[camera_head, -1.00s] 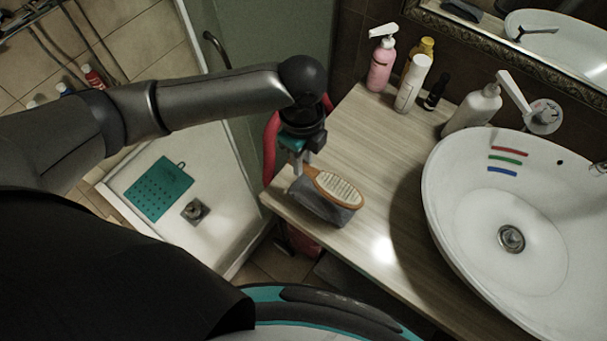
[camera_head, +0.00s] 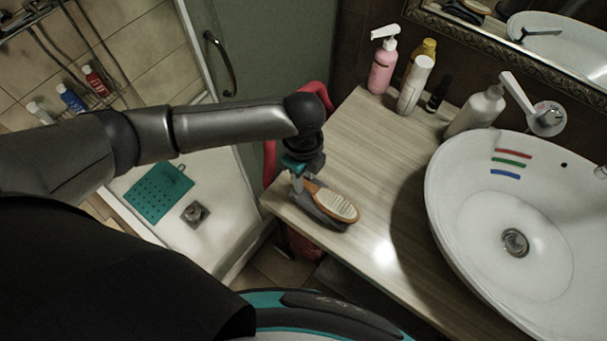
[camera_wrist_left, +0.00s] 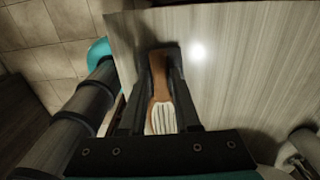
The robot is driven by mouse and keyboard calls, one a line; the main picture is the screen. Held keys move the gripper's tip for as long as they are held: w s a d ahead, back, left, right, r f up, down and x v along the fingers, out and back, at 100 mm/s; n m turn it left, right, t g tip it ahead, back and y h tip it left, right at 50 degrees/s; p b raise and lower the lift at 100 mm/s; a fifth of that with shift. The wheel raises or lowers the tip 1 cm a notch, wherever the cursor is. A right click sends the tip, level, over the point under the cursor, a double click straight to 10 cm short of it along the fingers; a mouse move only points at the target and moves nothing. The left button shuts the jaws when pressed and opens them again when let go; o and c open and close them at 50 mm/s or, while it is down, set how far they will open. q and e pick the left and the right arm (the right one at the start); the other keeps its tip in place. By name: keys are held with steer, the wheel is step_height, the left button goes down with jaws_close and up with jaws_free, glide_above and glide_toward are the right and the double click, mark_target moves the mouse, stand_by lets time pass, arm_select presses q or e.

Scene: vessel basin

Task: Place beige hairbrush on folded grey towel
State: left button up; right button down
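The beige hairbrush (camera_head: 335,204) has an orange-brown rim and handle and pale bristles facing up. My left gripper (camera_head: 298,184) is at the handle end, pointing down. My right gripper is not in view.
The wooden counter (camera_head: 365,160) is clear between the towel and the white basin (camera_head: 450,200). A pink pump bottle (camera_head: 382,70), a white bottle (camera_head: 414,84) and a soap dispenser (camera_head: 476,112) stand at the back. The shower tray (camera_head: 225,215) lies left, below counter level.

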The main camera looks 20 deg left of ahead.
arm_select(q)
steer(key=o, duration=0.4)
step_height(320, 180, up, 12)
steer(key=shift+r+p, duration=0.2)
steer(key=shift+p, duration=0.55)
